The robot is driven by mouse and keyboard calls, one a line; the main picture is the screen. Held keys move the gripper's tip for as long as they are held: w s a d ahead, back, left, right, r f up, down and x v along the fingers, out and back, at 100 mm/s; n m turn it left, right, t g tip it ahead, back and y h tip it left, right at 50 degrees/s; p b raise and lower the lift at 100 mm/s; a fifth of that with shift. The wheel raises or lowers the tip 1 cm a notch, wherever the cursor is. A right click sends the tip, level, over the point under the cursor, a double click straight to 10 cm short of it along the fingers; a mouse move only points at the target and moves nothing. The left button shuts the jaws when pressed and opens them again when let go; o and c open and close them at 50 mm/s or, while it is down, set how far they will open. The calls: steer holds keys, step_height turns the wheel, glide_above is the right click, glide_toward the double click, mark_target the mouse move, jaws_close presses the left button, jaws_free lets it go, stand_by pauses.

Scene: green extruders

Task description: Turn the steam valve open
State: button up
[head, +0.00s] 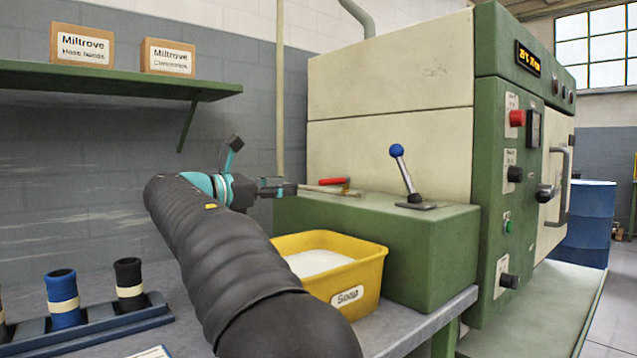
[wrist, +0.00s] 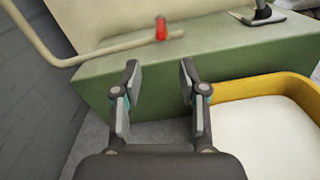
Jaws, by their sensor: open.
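The steam valve shows as a red handle (head: 333,182) on a cream pipe (head: 279,90) at the left end of the green machine base. In the wrist view the red handle (wrist: 161,28) stands near the pipe's end, ahead of my gripper. My gripper (head: 287,188) is to the left of the handle in the head view, apart from it. In the wrist view my gripper (wrist: 159,86) has its two fingers spread wide with nothing between them. The handle lies beyond the fingertips, roughly in line with the gap.
A yellow soap bin (head: 365,255) with white contents stands below and right of my gripper. A blue-knobbed lever (head: 404,172) stands on the green base (head: 425,250). A rack with dark and blue cylinders (head: 63,298) is at lower left. A shelf (head: 110,82) holds two boxes.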

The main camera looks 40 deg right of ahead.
mark_target(327, 182)
steer(key=d, duration=0.8)
steer(key=w+d, duration=0.1)
steer(key=d, duration=0.4)
jaws_close()
